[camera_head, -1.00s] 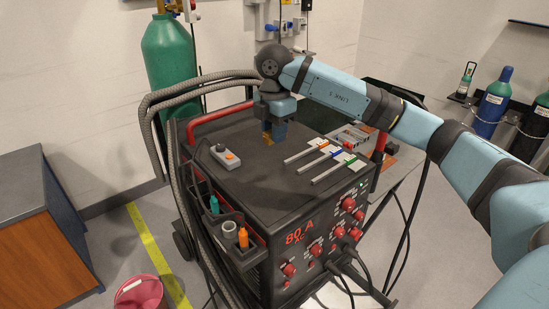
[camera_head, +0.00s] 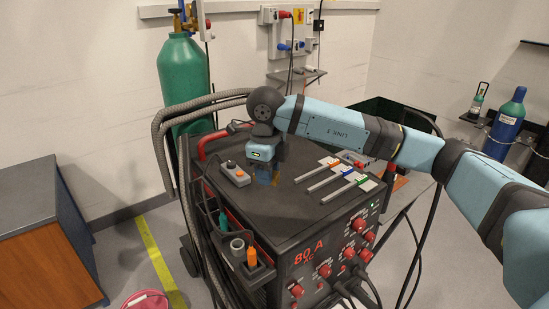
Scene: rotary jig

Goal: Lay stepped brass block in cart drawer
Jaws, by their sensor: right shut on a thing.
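My right gripper (camera_head: 265,176) comes in from the right, pointing down over the black top of the welding machine (camera_head: 290,204). I cannot tell whether the block touches the top. No open cart drawer can be made out. My left gripper is not in view.
A grey control box (camera_head: 235,174) with an orange button lies left of the gripper. Several metal strips with coloured tabs (camera_head: 339,181) lie to its right. A side tray holds an orange bottle (camera_head: 251,257). Hoses and a green cylinder (camera_head: 186,80) stand behind.

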